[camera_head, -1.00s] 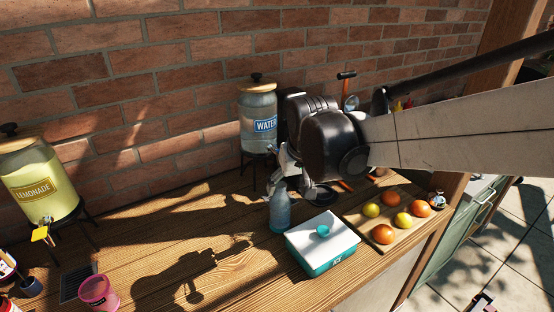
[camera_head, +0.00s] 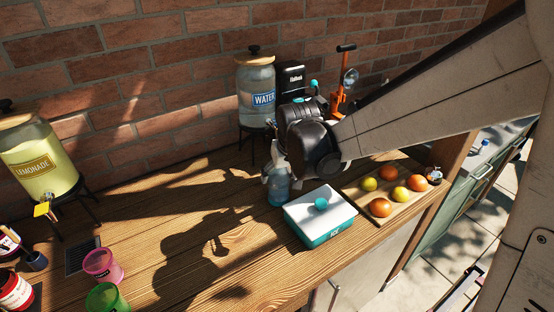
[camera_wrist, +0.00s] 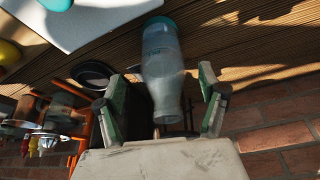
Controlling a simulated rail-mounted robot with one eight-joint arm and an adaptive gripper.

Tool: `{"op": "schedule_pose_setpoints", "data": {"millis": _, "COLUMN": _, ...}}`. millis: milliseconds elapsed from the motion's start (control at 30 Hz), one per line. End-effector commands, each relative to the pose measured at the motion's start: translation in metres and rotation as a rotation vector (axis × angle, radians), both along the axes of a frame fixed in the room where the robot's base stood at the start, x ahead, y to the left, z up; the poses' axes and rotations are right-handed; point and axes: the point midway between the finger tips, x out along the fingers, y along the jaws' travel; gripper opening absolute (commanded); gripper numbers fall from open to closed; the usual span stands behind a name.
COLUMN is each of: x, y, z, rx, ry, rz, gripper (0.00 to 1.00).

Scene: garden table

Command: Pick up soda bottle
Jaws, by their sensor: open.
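The soda bottle (camera_head: 279,190) is a translucent blue bottle standing on the wooden table, just left of the white and teal ice box. My gripper (camera_head: 272,172) is at the bottle's upper part in the head view, and my arm hides the bottle's top. In the wrist view the bottle (camera_wrist: 162,68) reaches in between the two spread fingers of my gripper (camera_wrist: 162,100). The fingers are open, with a gap visible on both sides of the bottle.
The ice box (camera_head: 320,216) stands close to the bottle's right. A board with several fruits (camera_head: 398,206) lies further right. The water dispenser (camera_head: 256,95) stands behind, near the brick wall. An orange press (camera_head: 343,85) is at the back.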

Motion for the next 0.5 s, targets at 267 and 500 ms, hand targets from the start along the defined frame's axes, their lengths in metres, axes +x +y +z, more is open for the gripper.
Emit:
{"op": "schedule_pose_setpoints", "data": {"millis": 267, "x": 0.015, "y": 0.008, "z": -0.027, "rx": 0.0, "ry": 0.0, "rz": 0.001, "gripper": 0.73}}
{"op": "schedule_pose_setpoints", "data": {"millis": 500, "x": 0.019, "y": 0.009, "z": -0.04, "rx": 0.0, "ry": 0.0, "rz": 0.0, "gripper": 0.73}}
